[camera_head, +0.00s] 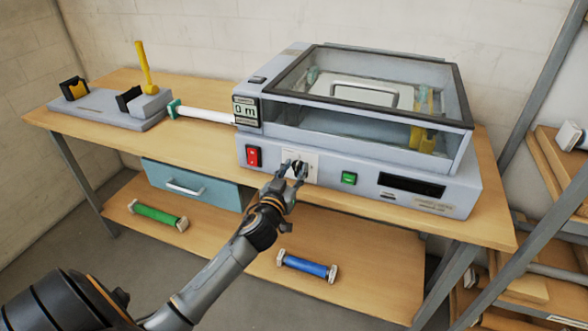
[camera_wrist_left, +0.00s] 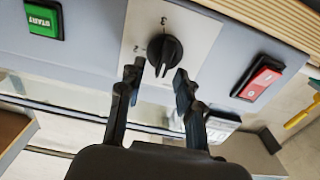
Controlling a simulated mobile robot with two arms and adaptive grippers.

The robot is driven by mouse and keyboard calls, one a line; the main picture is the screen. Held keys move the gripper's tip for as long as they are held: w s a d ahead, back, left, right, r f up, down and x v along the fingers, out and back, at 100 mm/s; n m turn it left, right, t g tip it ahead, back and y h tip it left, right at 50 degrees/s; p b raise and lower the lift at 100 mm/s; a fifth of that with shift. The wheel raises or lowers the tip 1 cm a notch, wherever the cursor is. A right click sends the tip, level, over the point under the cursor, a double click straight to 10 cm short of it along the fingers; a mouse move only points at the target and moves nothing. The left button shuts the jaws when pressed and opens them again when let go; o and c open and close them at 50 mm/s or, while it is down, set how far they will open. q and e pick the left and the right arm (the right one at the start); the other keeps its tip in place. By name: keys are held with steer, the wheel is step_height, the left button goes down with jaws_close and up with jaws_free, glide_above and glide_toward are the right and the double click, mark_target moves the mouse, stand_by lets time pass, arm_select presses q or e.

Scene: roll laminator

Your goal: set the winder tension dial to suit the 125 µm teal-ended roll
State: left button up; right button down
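The tension dial is a black knob (camera_wrist_left: 165,51) on a pale plate (camera_wrist_left: 188,22) on the laminator's front. Small marks are printed around it; its exact setting is hard to read. In the head view the dial is partly hidden by my left gripper (camera_head: 293,171). In the left wrist view my left gripper (camera_wrist_left: 158,74) has its fingers apart, with the knob showing just beyond and between the tips. Contact cannot be told. The teal-ended white roll (camera_head: 205,114) lies between the winder stand (camera_head: 95,104) and the laminator (camera_head: 380,172). My right gripper is out of view.
A red switch (camera_head: 253,156) and a green START button (camera_head: 348,178) flank the dial. A display (camera_head: 245,110) reads 0 m. A yellow lever (camera_head: 144,63) stands up at the left. Green (camera_head: 157,214) and blue (camera_head: 306,266) rolls lie on the lower shelf.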

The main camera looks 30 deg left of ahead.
arm_select(q)
jaws_close()
